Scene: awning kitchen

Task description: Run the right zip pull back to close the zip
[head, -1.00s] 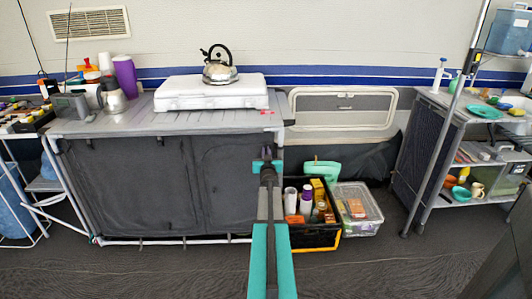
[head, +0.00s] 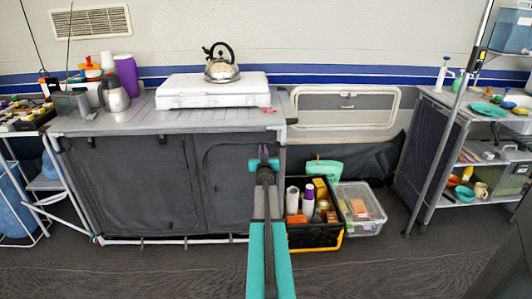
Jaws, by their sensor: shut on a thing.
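The dark fabric front (head: 150,185) of the grey-topped kitchen unit has two panels. The right panel (head: 225,185) shows a curved seam line that runs up its left side and along its top. My gripper (head: 263,152) is at the upper right of this panel, close to the unit's right edge. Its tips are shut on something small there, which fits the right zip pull. The pull itself is too small and too covered by my gripper to make out. My arm also hides the panel's lower right part.
A black crate (head: 291,236) of bottles and packets and a clear box (head: 372,227) stand on the floor right of the unit. A kettle (head: 221,70) sits on a white closed case (head: 185,101) on top. The floor in front is clear.

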